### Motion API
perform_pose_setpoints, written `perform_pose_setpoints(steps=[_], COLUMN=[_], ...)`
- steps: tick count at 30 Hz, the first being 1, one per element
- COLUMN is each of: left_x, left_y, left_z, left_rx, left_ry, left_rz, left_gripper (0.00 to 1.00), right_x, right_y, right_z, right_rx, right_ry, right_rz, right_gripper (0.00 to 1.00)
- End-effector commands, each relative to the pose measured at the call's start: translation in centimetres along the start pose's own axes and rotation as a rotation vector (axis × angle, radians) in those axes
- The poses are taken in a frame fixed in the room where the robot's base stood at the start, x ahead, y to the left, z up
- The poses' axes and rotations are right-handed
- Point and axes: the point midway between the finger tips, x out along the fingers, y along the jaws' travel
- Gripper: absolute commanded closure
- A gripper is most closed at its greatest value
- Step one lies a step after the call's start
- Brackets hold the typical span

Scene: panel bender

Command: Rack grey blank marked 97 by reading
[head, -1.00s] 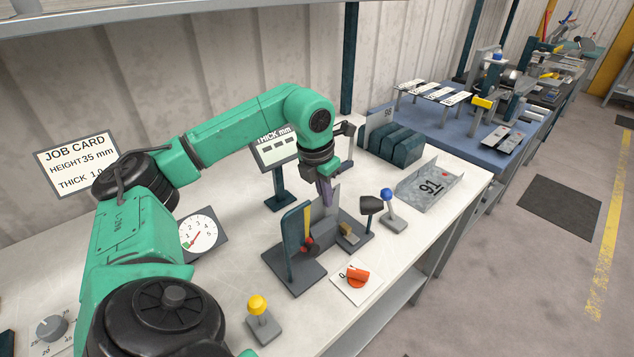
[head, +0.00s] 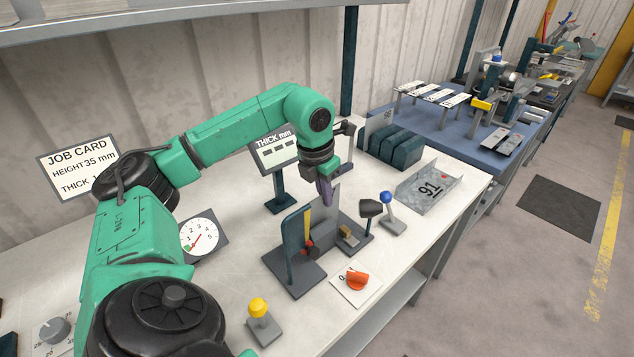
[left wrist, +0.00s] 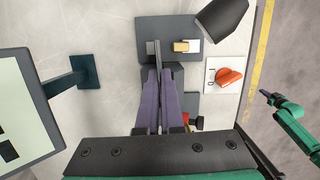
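A grey blank (head: 333,196) stands upright in a small dark fixture (head: 288,268) on the white bench. My left gripper (head: 326,200) points down on it. In the left wrist view the purple fingers (left wrist: 157,78) close on either side of the thin plate (left wrist: 153,50), seen edge-on; no mark can be read on it. A bent grey channel (head: 429,187) on the bench reads like 91. A dark slotted rack (head: 398,148) stands at the back with a grey plate at its left end, number unclear. My right gripper (left wrist: 268,97) is small and dark.
A THICK mm display (head: 277,152) shows dashes. A job card (head: 77,165) reads HEIGHT 35 mm, its thickness partly hidden. A dial (head: 199,235), orange knob (head: 357,280), yellow-topped lever (head: 259,310), blue-topped lever (head: 387,200) and dark lamp-like head (head: 370,208) surround the fixture.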

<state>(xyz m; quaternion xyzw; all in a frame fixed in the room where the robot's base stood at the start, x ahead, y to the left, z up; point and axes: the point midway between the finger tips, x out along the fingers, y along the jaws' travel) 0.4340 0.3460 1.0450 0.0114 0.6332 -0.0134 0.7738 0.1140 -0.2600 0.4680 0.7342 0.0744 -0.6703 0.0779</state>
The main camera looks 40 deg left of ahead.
Motion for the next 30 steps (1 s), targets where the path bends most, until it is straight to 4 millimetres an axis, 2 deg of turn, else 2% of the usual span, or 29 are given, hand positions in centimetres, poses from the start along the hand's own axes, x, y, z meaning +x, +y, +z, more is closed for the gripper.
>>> perform_pose_setpoints(steps=[1,30], left_x=[-0.8,-7.9], left_y=[0.1,0.0], left_z=[0.2,1.6], left_rx=[-0.002,0.000], left_ry=[-0.002,-0.001], left_rz=[0.004,0.001], left_gripper=[1.00,1.00], right_x=[-0.8,-7.2], right_y=[0.0,0.1], right_z=[-0.1,-0.7], right_rx=[0.000,0.001], right_ry=[0.000,0.001], right_rz=[0.000,0.000], right_gripper=[1.00,1.00])
